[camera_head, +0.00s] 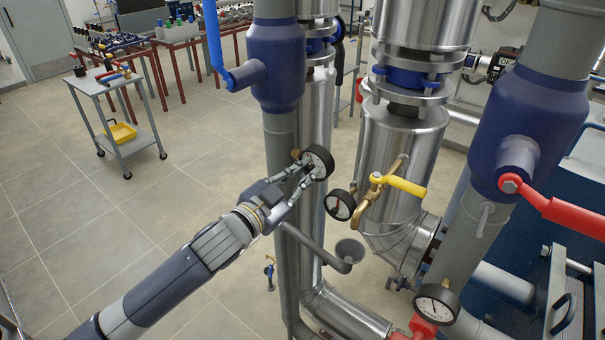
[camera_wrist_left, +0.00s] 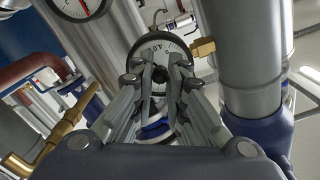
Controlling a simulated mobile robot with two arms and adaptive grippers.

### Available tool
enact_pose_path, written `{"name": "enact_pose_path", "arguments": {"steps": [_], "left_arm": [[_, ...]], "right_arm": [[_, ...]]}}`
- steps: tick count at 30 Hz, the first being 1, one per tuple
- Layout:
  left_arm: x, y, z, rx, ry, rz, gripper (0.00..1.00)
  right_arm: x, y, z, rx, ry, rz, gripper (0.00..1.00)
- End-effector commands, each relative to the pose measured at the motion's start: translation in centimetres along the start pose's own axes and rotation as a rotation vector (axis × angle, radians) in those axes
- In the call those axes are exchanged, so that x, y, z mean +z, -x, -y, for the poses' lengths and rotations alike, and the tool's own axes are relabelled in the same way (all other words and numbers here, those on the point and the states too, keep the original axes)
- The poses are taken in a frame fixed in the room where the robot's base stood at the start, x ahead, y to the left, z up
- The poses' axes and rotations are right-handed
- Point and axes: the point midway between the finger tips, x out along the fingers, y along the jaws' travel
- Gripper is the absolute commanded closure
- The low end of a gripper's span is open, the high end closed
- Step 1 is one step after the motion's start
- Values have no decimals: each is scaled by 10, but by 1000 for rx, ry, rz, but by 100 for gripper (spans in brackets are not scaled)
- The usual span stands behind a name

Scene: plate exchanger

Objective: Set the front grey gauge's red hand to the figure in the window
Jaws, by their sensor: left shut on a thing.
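A round gauge (camera_head: 322,158) with a black rim and white dial sits on a brass fitting on the grey pipe (camera_head: 280,150). It also shows in the left wrist view (camera_wrist_left: 152,46), ahead of the fingers. My left gripper (camera_head: 308,170) is at its face, the two fingers (camera_wrist_left: 160,76) closed on the small dark knob (camera_wrist_left: 159,76) at the dial's middle. The fingers cover the lower dial. I cannot make out the red hand's position or a figure in a window. My right gripper is not in view.
A second gauge (camera_head: 340,205) stands close to the right, near the yellow valve handle (camera_head: 398,185). A third gauge (camera_head: 437,304) is at the lower right. A red lever (camera_head: 560,215) juts out at the right. Open tiled floor (camera_head: 150,215) lies to the left.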

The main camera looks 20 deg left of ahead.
Motion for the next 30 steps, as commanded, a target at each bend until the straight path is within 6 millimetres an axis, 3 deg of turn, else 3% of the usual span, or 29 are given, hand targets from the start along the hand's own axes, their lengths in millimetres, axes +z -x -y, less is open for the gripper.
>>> {"name": "enact_pose_path", "arguments": {"steps": [8, 9, 12, 23, 30], "left_arm": [[0, 0, 0, -1, -1, -1, 100], [0, 0, 0, -1, -1, -1, 84], [0, 0, 0, -1, 0, -1, 65], [0, 2, 0, 0, 1, 0, 65], [1, 28, -1, 2, 1, 2, 65]], "right_arm": [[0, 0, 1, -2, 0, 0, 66], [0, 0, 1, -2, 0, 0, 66], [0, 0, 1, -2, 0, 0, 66], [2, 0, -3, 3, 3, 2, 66], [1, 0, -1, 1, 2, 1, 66]]}}
